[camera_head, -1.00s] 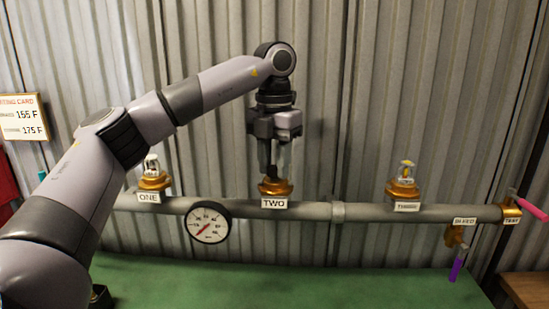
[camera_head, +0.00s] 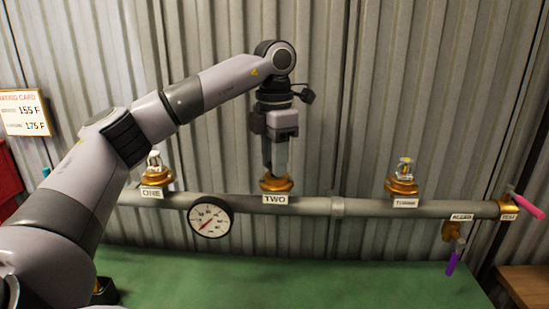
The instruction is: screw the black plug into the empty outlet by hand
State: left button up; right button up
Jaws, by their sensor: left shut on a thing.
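The grey pipe (camera_head: 265,203) runs across the view with three brass outlets. Outlet ONE (camera_head: 157,177) and outlet three (camera_head: 401,186) each carry a sprinkler head. My left gripper (camera_head: 276,172) points straight down over the middle brass outlet, labelled TWO (camera_head: 277,185), with its fingertips at the outlet's top. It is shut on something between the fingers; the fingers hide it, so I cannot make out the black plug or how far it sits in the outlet. My right gripper is not in view.
A round pressure gauge (camera_head: 211,217) hangs on the pipe left of TWO. At the right end are a pink-handled valve (camera_head: 527,207) and a purple-handled bleed valve (camera_head: 454,262). The green bench top (camera_head: 300,280) below is mostly clear. A card (camera_head: 25,113) hangs at left.

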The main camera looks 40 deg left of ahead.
pick_arm(q)
jog(key=shift+r, duration=0.15)
jog(key=m, duration=0.5)
jog(key=shift+w+a+m, duration=0.15)
jog(key=shift+m, duration=0.25)
jog(key=o, duration=1.1)
jog(key=shift+c, duration=0.2)
